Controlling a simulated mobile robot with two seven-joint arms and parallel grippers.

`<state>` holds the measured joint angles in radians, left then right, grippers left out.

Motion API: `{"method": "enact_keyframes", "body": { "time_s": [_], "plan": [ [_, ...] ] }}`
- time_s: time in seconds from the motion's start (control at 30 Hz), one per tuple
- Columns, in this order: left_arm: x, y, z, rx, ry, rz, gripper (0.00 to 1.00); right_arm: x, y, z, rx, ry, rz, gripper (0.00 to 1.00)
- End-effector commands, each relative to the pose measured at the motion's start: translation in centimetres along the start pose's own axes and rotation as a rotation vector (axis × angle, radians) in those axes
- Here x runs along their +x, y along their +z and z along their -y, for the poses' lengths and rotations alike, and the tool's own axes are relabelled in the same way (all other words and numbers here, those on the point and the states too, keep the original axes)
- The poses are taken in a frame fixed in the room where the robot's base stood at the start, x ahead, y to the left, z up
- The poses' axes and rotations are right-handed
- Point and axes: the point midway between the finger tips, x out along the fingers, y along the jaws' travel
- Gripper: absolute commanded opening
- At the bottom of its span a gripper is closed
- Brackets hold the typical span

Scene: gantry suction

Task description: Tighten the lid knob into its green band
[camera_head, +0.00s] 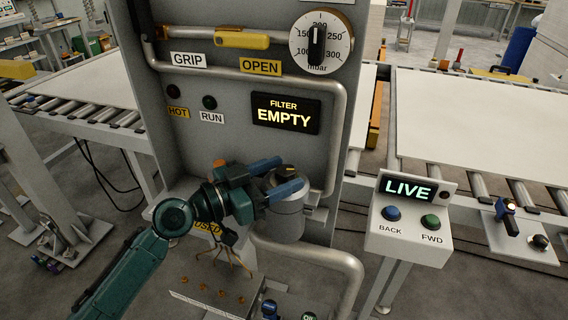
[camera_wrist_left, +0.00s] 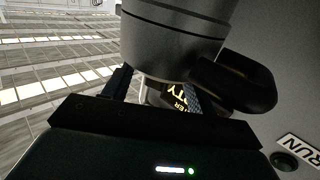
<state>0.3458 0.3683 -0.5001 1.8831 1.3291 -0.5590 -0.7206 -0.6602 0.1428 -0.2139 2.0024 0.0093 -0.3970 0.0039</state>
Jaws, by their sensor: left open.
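The grey filter canister (camera_head: 288,218) stands upright against the front of the grey panel. A dark lid knob with a small yellow mark (camera_head: 291,170) shows at its top, partly hidden by my gripper. My left gripper (camera_head: 276,177) reaches in from the left at the canister's top, with its two blue fingers apart on either side of the knob area. I cannot tell whether they touch the knob. The green band cannot be made out. In the left wrist view the canister (camera_wrist_left: 172,45) fills the top centre, near my open fingers (camera_wrist_left: 158,92). My right gripper is not in view.
The panel carries a yellow grip handle (camera_head: 241,40), a dial (camera_head: 321,42) and a display reading FILTER EMPTY (camera_head: 286,114). A grey pipe (camera_head: 343,262) bends beside the canister. A control box reading LIVE (camera_head: 408,220) stands right.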

Motion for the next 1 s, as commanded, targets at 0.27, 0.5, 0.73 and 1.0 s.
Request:
{"method": "enact_keyframes", "body": {
  "time_s": [0.27, 0.5, 0.73, 1.0],
  "plan": [
    [1.34, 0.01, -0.05, 0.001, 0.001, 0.000, 0.57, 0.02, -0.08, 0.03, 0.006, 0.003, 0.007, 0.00],
    [1.30, 0.03, -0.04, 0.001, 0.000, 0.000, 0.53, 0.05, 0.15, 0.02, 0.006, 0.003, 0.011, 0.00],
    [1.28, 0.03, -0.03, 0.001, 0.000, 0.000, 0.34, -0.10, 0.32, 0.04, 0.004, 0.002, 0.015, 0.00],
    [1.27, 0.03, -0.03, 0.001, 0.000, 0.000, 0.13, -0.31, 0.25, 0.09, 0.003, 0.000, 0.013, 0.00]
  ]
}}
